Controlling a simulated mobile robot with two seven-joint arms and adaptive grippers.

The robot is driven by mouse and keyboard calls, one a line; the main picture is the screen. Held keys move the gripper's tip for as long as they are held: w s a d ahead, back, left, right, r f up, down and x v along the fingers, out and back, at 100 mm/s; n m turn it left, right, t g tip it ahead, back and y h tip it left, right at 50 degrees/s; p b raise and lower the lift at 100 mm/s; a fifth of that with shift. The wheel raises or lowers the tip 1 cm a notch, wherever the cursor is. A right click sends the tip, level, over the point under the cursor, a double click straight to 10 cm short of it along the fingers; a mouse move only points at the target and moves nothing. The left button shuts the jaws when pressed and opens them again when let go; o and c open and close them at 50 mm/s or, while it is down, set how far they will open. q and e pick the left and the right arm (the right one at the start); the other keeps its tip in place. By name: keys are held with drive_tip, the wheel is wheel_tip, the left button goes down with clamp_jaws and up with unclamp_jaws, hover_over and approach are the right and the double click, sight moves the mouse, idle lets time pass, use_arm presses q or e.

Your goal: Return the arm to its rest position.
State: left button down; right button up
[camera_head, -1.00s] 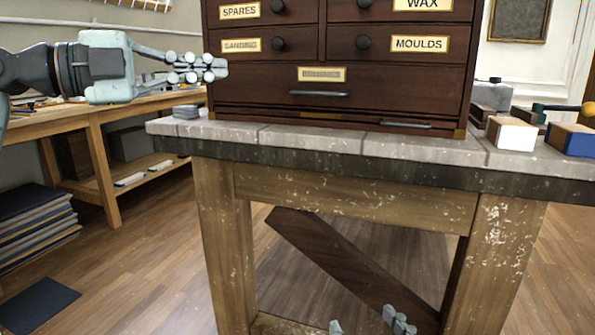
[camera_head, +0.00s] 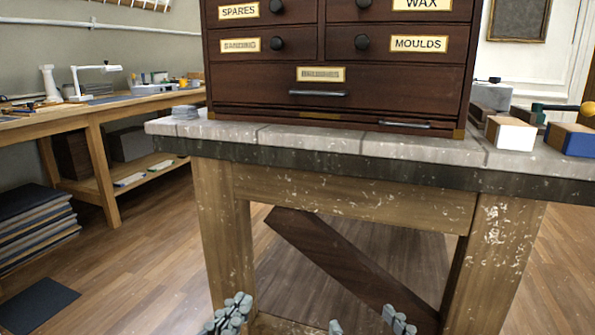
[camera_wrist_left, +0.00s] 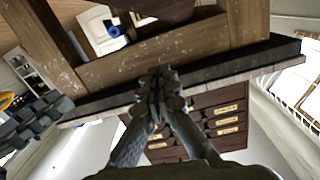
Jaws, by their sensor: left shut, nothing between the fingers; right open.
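My left gripper (camera_head: 230,314) is at the bottom edge of the head view, low in front of the stone-topped bench's left leg. Its fingers are shut with nothing between them, and they also show together in the left wrist view (camera_wrist_left: 158,88). My right gripper (camera_head: 372,323) is at the bottom edge, right of the left one, with its fingertips apart and nothing seen between them. Most of both arms is out of the head view. The wooden drawer cabinet (camera_head: 390,85) stands on the bench top (camera_head: 310,138), with its drawers closed.
White (camera_head: 511,134) and blue (camera_head: 571,140) faced blocks lie on the bench's right end. A side bench (camera_head: 95,120) with a white lamp (camera_head: 95,72) stands at the left. Stacked boards (camera_head: 35,225) and a dark mat (camera_head: 38,303) lie on the floor. Floor between them is clear.

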use_arm(q)
drive_tip(key=s+a+f+n+g+y+p, duration=0.1)
drive_tip(key=s+a+f+g+y+p, duration=0.2)
drive_tip(key=f, duration=0.5)
drive_tip(key=s+a+f+n+g+y+p, duration=0.25)
drive_tip(key=a+f, duration=0.25)
drive_tip(key=f, duration=0.4)
use_arm(e)
drive_tip(key=s+d+f+g+h, duration=0.1)
drive_tip(key=d+f+g+h, duration=0.2)
drive_tip(key=f, duration=0.5)
drive_tip(key=s+d+f+g+h, duration=0.1)
drive_tip(key=d+f+g, duration=0.35)
drive_tip(key=f, duration=0.45)
use_arm(q)
drive_tip(key=s+a+f+g+y+p, duration=0.2)
drive_tip(key=s+a+f+g+p, duration=0.2)
drive_tip(key=s+a+f+g, duration=0.4)
wheel_tip(320, 180, down, 3)
drive_tip(key=shift+s+a+r, duration=0.1)
drive_tip(key=shift+s+a, duration=0.9)
drive_tip(key=shift+s, duration=0.1)
use_arm(e)
drive_tip(key=s+d+f+m+g+h, duration=0.2)
drive_tip(key=s+d+f+g, duration=0.4)
drive_tip(key=s+d+f, duration=0.3)
drive_tip(key=shift+s+d+f+h, duration=0.3)
drive_tip(key=shift+s+f, duration=0.35)
drive_tip(key=shift+s, duration=0.05)
